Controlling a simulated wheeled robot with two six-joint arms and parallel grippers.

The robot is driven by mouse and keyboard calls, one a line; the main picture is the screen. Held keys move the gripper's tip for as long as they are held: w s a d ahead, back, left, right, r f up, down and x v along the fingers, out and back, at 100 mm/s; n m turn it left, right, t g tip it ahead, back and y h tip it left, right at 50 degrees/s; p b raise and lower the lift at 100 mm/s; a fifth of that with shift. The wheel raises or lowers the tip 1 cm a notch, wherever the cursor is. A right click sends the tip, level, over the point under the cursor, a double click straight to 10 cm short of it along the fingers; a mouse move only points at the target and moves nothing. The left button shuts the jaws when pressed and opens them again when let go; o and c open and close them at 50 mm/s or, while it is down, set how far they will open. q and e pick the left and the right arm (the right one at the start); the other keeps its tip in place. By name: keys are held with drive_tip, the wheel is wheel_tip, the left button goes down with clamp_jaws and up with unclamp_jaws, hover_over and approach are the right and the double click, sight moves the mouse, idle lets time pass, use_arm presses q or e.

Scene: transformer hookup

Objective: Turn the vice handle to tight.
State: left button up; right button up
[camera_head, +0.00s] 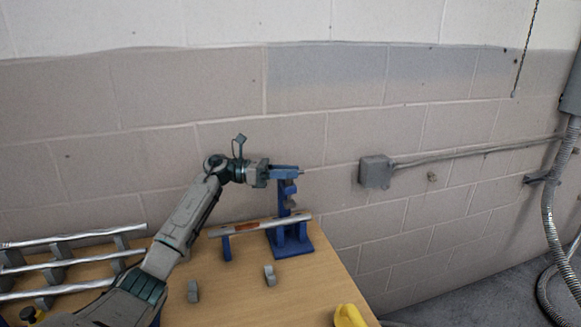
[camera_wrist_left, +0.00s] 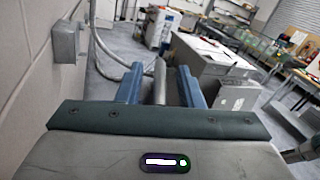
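The blue vice (camera_head: 291,240) stands on the wooden table near its far right edge. A grey pipe (camera_head: 240,229) with a coloured band lies across a small blue support and the vice. My left gripper (camera_head: 285,172) is above the vice, at the height of its top. In the left wrist view its two blue fingers (camera_wrist_left: 160,88) stand apart. A grey bar (camera_wrist_left: 160,78), which looks like the vice handle, shows between them with a gap on each side. In the head view the fingers hide most of this bar.
A rack with several grey pipes (camera_head: 70,262) is on the table's left. Small grey blocks (camera_head: 193,291) (camera_head: 269,275) stand in front of the vice. A yellow object (camera_head: 348,316) is at the front right. A grey box (camera_head: 375,171) is on the wall behind.

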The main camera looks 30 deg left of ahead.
use_arm(q)
drive_tip(key=shift+w+d, duration=0.2)
drive_tip(key=shift+d, duration=0.15)
use_arm(e)
drive_tip(key=shift+r, duration=0.1)
use_arm(q)
drive_tip(key=shift+w+f, duration=0.1)
clamp_jaws()
drive_tip(key=g+b, duration=0.1)
drive_tip(key=b, duration=0.1)
drive_tip(key=m+g+h+b, duration=0.1)
drive_tip(key=b, duration=0.1)
drive_tip(key=shift+f, duration=0.3)
drive_tip(key=shift+r+m+g+b, duration=0.15)
drive_tip(key=shift+m+g+b, duration=0.35)
drive_tip(key=shift+g, duration=0.1)
drive_tip(key=m+g+h+b, duration=0.1)
drive_tip(key=m+g+b, duration=0.1)
drive_tip(key=g+b, duration=0.1)
drive_tip(key=shift+b, duration=0.35)
drive_tip(key=shift+m+g, duration=0.3)
drive_tip(key=shift+g, duration=0.2)
use_arm(e)
drive_tip(key=w+r, duration=0.3)
drive_tip(key=w, duration=0.4)
drive_tip(key=w+a+r, duration=0.1)
drive_tip(key=w+r, duration=0.3)
drive_tip(key=w, duration=0.3)
drive_tip(key=shift+w+a, duration=0.25)
drive_tip(key=shift+a, duration=0.05)
